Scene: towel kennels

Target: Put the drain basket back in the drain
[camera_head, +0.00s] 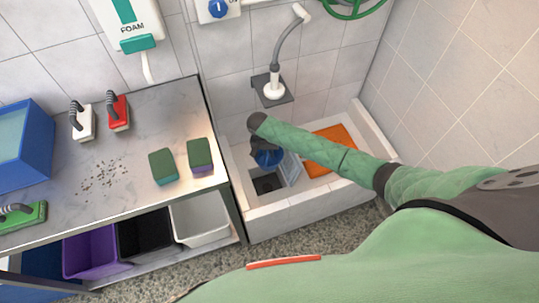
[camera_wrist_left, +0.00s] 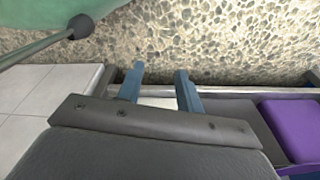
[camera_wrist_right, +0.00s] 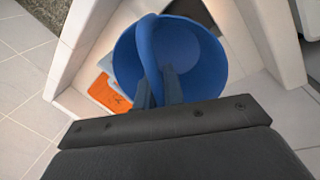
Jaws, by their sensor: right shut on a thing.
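The blue drain basket (camera_wrist_right: 208,55) hangs from my right gripper (camera_wrist_right: 158,88), which is shut on its upright handle. In the head view the basket (camera_head: 268,158) is partly hidden by my right arm and is over the sink basin. The dark square drain (camera_head: 267,184) is in the basin floor just below it in the picture. The basket appears above the drain, not in it; the exact height cannot be told. A light grey grate (camera_head: 292,170) is beside the drain. My left gripper (camera_wrist_left: 160,82) is open and empty; it is outside the head view.
The low sink's pale rim (camera_head: 305,208) surrounds the basin, with an orange mat (camera_head: 328,152) at right. A steel table (camera_head: 125,140) at left holds sponges (camera_head: 163,167), brushes (camera_head: 118,112) and dark crumbs. Purple (camera_head: 90,255), black and white bins stand beneath.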

